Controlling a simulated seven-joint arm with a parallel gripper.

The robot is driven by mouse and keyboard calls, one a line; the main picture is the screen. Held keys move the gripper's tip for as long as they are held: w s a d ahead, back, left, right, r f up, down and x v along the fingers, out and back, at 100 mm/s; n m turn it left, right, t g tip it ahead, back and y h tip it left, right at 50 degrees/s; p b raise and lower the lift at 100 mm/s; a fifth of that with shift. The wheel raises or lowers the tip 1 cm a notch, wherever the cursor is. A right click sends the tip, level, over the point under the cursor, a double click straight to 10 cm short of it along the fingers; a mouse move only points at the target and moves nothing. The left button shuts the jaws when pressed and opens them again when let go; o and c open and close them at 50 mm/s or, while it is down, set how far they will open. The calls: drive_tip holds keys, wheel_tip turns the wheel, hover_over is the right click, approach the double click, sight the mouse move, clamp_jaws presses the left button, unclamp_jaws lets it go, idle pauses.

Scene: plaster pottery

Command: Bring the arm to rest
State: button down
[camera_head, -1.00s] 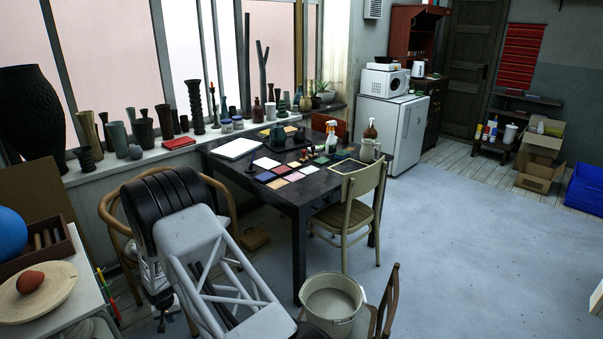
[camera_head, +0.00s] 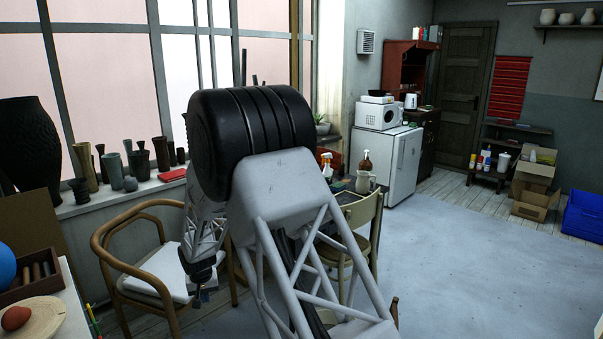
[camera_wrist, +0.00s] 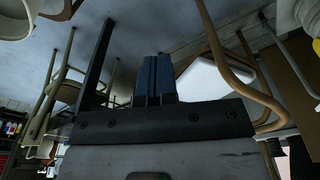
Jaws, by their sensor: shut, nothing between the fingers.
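My arm is folded in front of the head camera, its black joint and grey lattice link filling the middle of the head view. My gripper (camera_head: 202,295) hangs below the arm, pointing down beside the seat of the wooden armchair (camera_head: 104,240). In the wrist view, its two blue fingers (camera_wrist: 157,76) are side by side, shut, with nothing held between them. The arm hides most of the dark work table and what stands on it.
The armchair with a white seat (camera_head: 160,268) is close to my gripper. A cream chair (camera_head: 371,240) stands behind my arm. A white table (camera_head: 72,312) with a wooden plate (camera_head: 48,325) is at lower left. Open floor (camera_head: 460,270) lies to the right.

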drive_tip(key=s+d+r+m, duration=0.1)
drive_tip(key=s+d+r, duration=0.4)
drive_tip(key=d+r, duration=0.45)
drive_tip(key=s+d+r, duration=0.4)
drive_tip(key=d+r, duration=0.4)
drive_tip(key=d, duration=0.3)
drive_tip(key=s+d+r+m, duration=0.1)
drive_tip(key=s+d+r, duration=0.4)
drive_tip(key=d+r, duration=0.45)
drive_tip(key=s+d+r+m+t, duration=0.1)
drive_tip(key=s+d+r, duration=0.2)
drive_tip(key=s+d, duration=0.35)
drive_tip(key=s+d+r, duration=0.3)
drive_tip(key=s+d, duration=0.3)
drive_tip(key=s, duration=0.2)
drive_tip(key=s+d, duration=0.3)
drive_tip(key=s, duration=0.5)
drive_tip(key=s+d+m, duration=0.1)
drive_tip(key=s+d, duration=0.3)
drive_tip(key=s, duration=0.5)
drive_tip(key=shift+s+d+f+h, duration=0.2)
drive_tip(key=shift+d+f+h, duration=0.1)
drive_tip(key=shift+f, duration=0.1)
